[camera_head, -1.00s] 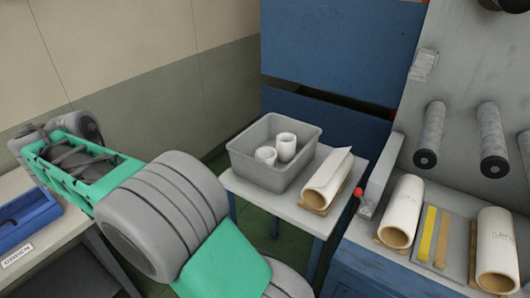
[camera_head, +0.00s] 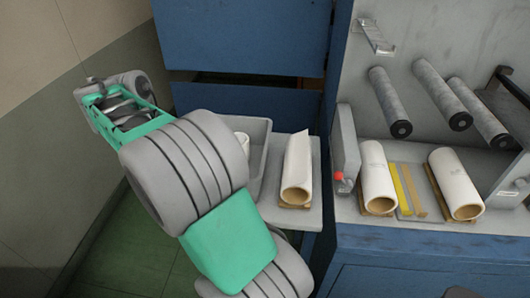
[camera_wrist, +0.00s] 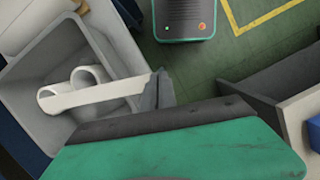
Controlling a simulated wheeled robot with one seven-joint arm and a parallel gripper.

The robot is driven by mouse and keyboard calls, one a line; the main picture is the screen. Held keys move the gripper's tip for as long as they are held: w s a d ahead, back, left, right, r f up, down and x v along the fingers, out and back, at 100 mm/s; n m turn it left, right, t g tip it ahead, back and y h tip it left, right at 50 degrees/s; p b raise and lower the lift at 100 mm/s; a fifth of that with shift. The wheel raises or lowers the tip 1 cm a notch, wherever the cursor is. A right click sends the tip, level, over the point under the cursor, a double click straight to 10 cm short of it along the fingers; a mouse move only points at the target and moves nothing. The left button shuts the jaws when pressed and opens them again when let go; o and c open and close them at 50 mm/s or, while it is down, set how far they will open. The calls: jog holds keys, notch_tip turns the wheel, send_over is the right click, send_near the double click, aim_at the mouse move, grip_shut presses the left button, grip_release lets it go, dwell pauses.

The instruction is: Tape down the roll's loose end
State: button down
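A white roll (camera_head: 297,170) with its loose end standing up as a flap lies on a wooden cradle on the small side table (camera_head: 314,217). In the wrist view my gripper (camera_wrist: 157,90) shows as dark fingers, seemingly closed on one end of a pale strip (camera_wrist: 105,94), which looks like tape. The strip stretches left over the grey bin (camera_wrist: 127,49), apart from the roll. In the head view my arm covers much of the bin, and the fingertips are not clear to see.
Two white rolls (camera_head: 377,178) (camera_head: 455,183) rest on cradles on the machine's shelf, with yellow strips (camera_head: 405,190) between them. White cores (camera_wrist: 88,78) sit in the bin. Grey rollers (camera_head: 391,102) stick out from the panel. A red button (camera_head: 339,176) is beside the side table.

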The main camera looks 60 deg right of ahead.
jog(key=s+d+n+h+p, duration=0.1)
jog(key=s+d+n+p, duration=0.3)
jog(key=s+d, duration=2)
jog(key=shift+n, duration=0.5)
jog(key=f+b, duration=0.2)
jog(key=b, duration=0.1)
jog(key=f+b, duration=0.2)
jog(key=b, duration=0.2)
jog(key=f+b, duration=0.2)
jog(key=b, duration=0.1)
jog(key=shift+w+d+f, duration=0.2)
jog(key=shift+w+f, duration=0.05)
jog(key=shift+f, duration=0.2)
jog(key=c, duration=1.6)
grip_release()
